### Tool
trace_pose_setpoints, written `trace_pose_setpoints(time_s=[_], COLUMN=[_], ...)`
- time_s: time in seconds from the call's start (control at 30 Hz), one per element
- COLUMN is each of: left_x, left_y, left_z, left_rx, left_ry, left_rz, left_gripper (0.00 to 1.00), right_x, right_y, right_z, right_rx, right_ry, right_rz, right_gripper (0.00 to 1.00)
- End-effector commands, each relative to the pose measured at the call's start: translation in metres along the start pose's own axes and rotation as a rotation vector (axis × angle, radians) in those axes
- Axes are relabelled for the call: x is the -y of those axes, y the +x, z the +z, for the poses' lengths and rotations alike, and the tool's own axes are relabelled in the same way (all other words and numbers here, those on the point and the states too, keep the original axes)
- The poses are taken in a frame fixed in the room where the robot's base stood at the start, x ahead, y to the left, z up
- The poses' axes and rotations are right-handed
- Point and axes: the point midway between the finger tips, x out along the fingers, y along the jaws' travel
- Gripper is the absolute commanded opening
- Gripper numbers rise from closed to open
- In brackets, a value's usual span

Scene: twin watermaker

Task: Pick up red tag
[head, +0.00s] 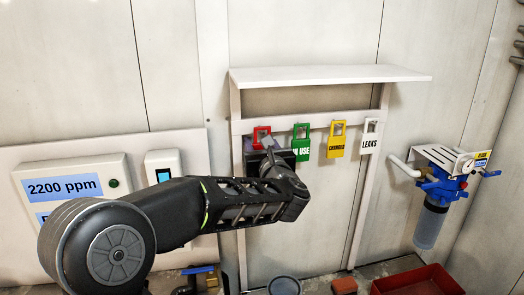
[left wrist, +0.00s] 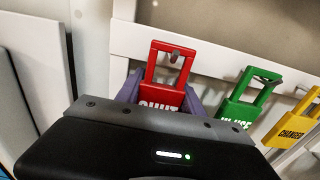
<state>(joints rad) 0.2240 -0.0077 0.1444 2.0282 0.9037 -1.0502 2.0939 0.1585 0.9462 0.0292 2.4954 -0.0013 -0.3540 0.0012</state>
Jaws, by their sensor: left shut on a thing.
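The red tag (head: 261,137) hangs on a peg of the white rail at the left end of the row in the head view; my arm covers its lower part. In the left wrist view the red tag (left wrist: 164,83) shows its square loop around the peg and part of white lettering. My left gripper (left wrist: 160,97) has one finger on each side of the tag's body and is shut on it; it also shows in the head view (head: 266,147). The tag's lower part is hidden behind the gripper body. My right gripper is not in view.
Beside it hang a green tag (head: 301,143), a yellow tag (head: 337,139) and a white tag (head: 369,136). A white shelf (head: 330,75) juts out above them. A blue filter unit (head: 440,185) is at right, a 2200 ppm panel (head: 70,187) at left.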

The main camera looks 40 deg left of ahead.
Motion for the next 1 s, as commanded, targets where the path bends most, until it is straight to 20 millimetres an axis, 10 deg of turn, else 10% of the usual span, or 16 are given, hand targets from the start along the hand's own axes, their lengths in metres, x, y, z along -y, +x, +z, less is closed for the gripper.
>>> trace_pose_setpoints(time_s=[0.47, 1.0], left_x=[0.001, 0.001], left_y=[-0.003, -0.113], left_z=[0.013, 0.001], left_rx=[0.002, 0.003], left_ry=[-0.001, -0.001], left_rz=[-0.001, -0.005], left_gripper=[0.06, 0.06], right_x=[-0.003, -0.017], right_y=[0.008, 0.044], right_z=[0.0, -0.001], right_rx=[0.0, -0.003], right_ry=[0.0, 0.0], right_rz=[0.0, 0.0], right_gripper=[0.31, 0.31])
